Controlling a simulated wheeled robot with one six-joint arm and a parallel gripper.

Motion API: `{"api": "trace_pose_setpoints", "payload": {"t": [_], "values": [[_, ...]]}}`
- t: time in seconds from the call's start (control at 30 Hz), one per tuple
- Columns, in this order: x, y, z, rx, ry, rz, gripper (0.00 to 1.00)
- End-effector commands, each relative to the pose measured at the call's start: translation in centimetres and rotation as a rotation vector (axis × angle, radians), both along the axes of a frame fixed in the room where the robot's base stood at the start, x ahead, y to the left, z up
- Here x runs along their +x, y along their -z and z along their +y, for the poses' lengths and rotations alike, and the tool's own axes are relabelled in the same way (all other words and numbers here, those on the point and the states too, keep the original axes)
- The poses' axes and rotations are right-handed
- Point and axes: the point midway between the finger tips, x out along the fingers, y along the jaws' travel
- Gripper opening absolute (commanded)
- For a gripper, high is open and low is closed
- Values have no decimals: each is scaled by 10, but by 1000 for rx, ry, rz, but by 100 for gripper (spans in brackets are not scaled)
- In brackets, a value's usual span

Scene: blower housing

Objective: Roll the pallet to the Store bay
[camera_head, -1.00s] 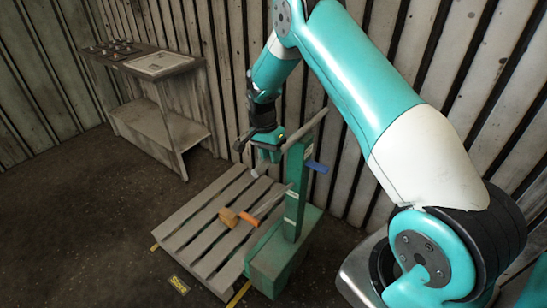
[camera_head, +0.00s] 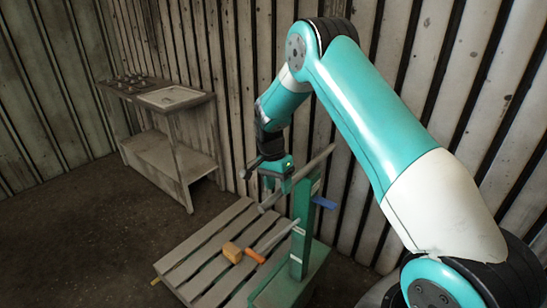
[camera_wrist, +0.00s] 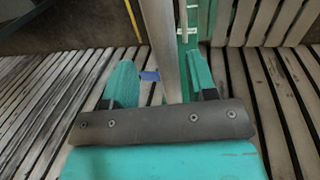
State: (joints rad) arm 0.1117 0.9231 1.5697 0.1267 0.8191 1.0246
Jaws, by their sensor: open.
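The slatted wooden pallet (camera_head: 200,248) lies on the dark floor in the head view, with its near end cut off by the frame. A green pallet truck (camera_head: 285,290) with an upright green post (camera_head: 303,225) stands at its right side. A grey handle bar (camera_head: 321,160) slants across the top of the post. My gripper (camera_head: 279,186) is open at this bar. In the wrist view the bar (camera_wrist: 163,45) runs between my two open fingers; whether they touch it I cannot tell. No Store bay sign is legible in view.
A mallet (camera_head: 232,252) and a grey-bladed tool (camera_head: 273,237) lie on the pallet. A blue lever (camera_head: 324,202) sticks out from the post. A workbench (camera_head: 190,102) stands by the ribbed wall behind. Open floor (camera_head: 90,235) lies left of the pallet.

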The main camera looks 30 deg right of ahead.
Motion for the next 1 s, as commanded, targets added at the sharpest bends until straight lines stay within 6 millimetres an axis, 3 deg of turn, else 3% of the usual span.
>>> {"api": "trace_pose_setpoints", "payload": {"t": [0.4,0.53,0.73,1.0], "values": [[20,-101,8,-1,-2,-8,52],[24,-125,9,-1,-2,-7,52],[28,-145,11,0,-1,-4,52],[28,-148,11,0,-1,-3,52]]}}
